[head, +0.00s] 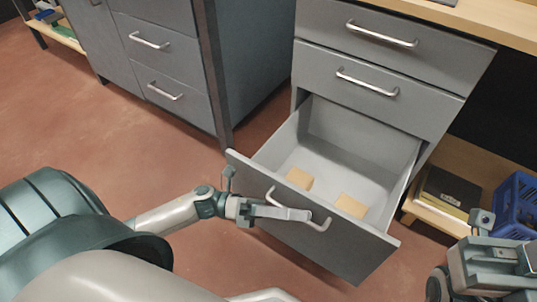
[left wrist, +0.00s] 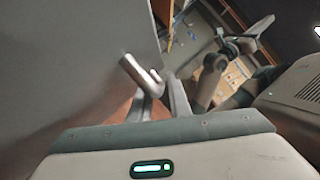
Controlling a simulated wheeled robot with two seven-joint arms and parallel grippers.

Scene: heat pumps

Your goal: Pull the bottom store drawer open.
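The bottom store drawer (head: 330,240) stands pulled well out of the grey cabinet, its inside visible from above. Its silver bar handle (head: 280,208) is on the front panel. The far part of the grip is partly hidden. My right gripper (head: 500,262) is at the lower right, away from the drawer; its finger opening is unclear.
Two tan blocks (head: 300,178) (head: 351,206) lie in the drawer. Two shut drawers are above it. Another grey cabinet (head: 165,65) stands at the left. A low wooden shelf (head: 485,165) with a dark box (head: 450,187) and a blue crate (head: 518,205) is at the right.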

